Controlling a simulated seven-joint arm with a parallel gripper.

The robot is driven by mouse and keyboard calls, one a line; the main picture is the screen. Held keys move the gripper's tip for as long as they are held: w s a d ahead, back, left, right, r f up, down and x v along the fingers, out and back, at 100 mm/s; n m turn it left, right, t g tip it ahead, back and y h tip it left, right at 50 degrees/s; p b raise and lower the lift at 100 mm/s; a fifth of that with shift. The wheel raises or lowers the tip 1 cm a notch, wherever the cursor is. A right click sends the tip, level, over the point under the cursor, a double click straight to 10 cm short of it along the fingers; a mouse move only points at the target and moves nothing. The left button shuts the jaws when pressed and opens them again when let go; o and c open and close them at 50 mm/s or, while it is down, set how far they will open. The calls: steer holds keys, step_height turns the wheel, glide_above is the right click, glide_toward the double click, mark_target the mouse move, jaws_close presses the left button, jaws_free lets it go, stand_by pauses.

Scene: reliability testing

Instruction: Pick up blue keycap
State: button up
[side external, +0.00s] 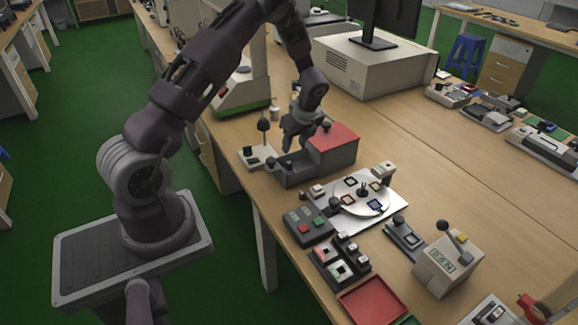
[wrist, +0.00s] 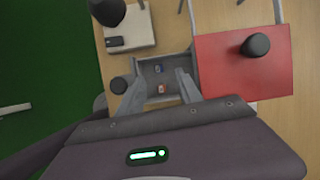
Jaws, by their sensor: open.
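A small blue piece (wrist: 158,69), which looks like the blue keycap, lies in the open grey bin (wrist: 148,66) in the wrist view. A small orange-red piece (wrist: 162,89) lies near it in the same bin. My gripper (wrist: 160,78) is open and empty above the bin, its two fingers on either side of these pieces. In the side view my gripper (side external: 292,147) hangs over the grey box (side external: 308,173); its walls hide the pieces there.
A red lid (wrist: 225,75) with a black knob (wrist: 255,45) stands right of the bin. A plate with a black-knobbed lever (side external: 263,127) is behind it. A white disc (side external: 350,187) with coloured square frames, a button box (side external: 307,225) and a red tray (side external: 372,302) stand nearer the camera.

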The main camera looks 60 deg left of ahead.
mark_target(289, 162)
steer(key=shift+m, duration=0.4)
steer(key=x, duration=0.9)
steer(key=shift+s+d+f, duration=0.2)
steer(key=shift+d+f, duration=0.05)
jaws_close()
